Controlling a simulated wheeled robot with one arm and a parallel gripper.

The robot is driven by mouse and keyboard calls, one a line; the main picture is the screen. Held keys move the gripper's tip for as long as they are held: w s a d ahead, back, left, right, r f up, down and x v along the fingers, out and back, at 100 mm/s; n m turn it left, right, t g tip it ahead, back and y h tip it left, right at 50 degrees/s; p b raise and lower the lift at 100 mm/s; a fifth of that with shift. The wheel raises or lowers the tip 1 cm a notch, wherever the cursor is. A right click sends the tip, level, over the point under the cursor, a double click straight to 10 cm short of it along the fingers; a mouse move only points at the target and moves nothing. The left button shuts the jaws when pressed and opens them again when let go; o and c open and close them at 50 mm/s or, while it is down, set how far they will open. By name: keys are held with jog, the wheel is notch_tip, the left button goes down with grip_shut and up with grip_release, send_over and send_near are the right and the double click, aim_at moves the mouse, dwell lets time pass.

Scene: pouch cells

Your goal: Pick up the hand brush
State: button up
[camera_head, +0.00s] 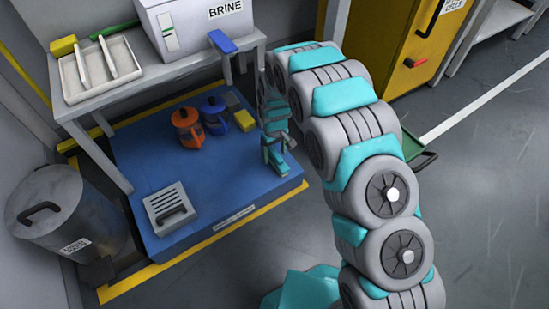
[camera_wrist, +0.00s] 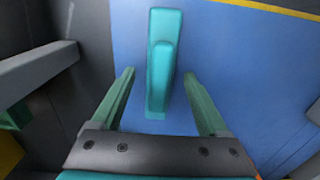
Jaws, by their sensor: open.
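The hand brush (camera_wrist: 163,60) is teal, with a narrower raised part along its middle. It lies on the blue platform (camera_wrist: 225,60), straight ahead of my gripper in the wrist view. My gripper (camera_wrist: 158,75) is open, with one green finger to each side of the brush's near part and gaps on both sides. I cannot tell how far the fingertips are above it. In the head view my gripper (camera_head: 273,140) points down over the right part of the platform. The teal brush (camera_head: 276,160) shows just below it, partly hidden by the fingers.
An orange jug (camera_head: 187,127), a blue jug (camera_head: 214,116) and a yellow block (camera_head: 243,120) stand left of my gripper. A grey slotted box (camera_head: 170,207) is at the platform's front left. A grey bench (camera_head: 150,80) stands behind, with a BRINE box (camera_head: 195,20).

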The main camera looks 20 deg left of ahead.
jog(key=shift+c, duration=0.2)
grip_shut()
dwell(0.3)
